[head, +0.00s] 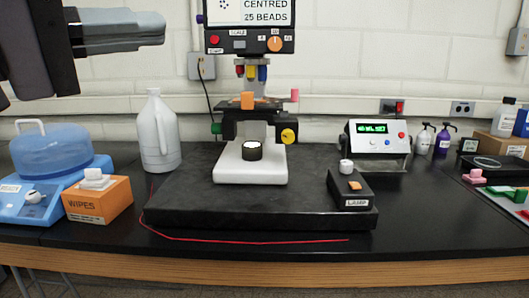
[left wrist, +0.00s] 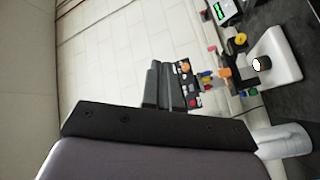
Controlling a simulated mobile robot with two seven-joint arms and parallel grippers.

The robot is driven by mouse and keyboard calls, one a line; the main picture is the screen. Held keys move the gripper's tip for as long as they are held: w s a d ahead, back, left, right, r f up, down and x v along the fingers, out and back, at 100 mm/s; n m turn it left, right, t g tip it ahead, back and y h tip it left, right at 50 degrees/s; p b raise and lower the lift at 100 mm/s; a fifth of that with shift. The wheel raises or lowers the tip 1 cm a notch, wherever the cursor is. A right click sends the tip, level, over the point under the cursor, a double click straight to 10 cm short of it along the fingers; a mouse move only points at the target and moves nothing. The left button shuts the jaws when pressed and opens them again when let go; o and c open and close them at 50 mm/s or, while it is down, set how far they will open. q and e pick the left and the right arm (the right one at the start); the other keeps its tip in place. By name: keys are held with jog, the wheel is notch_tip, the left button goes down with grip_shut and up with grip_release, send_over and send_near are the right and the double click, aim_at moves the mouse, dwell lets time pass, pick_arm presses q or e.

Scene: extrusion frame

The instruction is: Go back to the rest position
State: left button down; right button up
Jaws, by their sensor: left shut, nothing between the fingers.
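My left gripper (head: 150,28) is in the upper left of the head view, raised high above the bench with its fingers pointing right. It is shut and empty. In the left wrist view its fingers (left wrist: 168,84) lie together, with the wall and the microscope beyond them. The microscope (head: 250,166) stands on a black slab and is well apart from the gripper. Its screen reads "CENTRED 25 BEADS". My right gripper does not show.
A white jug (head: 158,137), an orange wipes box (head: 98,201) and a blue-lidded device (head: 54,157) stand at the left. A lamp box (head: 350,189) sits on the black slab (head: 200,196). A display unit (head: 377,144) and bottles stand right. A red line runs along the slab's front.

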pick_arm(q)
jog(key=w+d+f+n+g+h+p, duration=0.3)
jog(key=f+n+h, duration=0.4)
jog(key=f+n, duration=0.8)
jog(key=w+a+f+n+t+y, duration=0.3)
jog(key=f+n+t+y, duration=0.3)
jog(key=n, duration=1)
jog(key=w+a+f+n+t+y, duration=0.45)
jog(key=f+n, duration=0.45)
jog(key=n, duration=0.7)
jog(key=s+a+f+n+g+y+p, duration=0.15)
jog(key=s+f+n+y, duration=0.25)
jog(key=f+n, duration=0.45)
jog(key=s+a+f+n+g+y, duration=0.2)
jog(key=s+f+n+y, duration=0.3)
jog(key=f, duration=0.6)
jog(key=s+f+n+g, duration=0.5)
jog(key=s+f+n, duration=0.3)
jog(key=s+f, duration=0.2)
notch_tip(320, 180, down, 2)
jog(key=shift+s+f+p, duration=0.2)
jog(key=shift+s+p, duration=0.2)
jog(key=shift+p, duration=0.05)
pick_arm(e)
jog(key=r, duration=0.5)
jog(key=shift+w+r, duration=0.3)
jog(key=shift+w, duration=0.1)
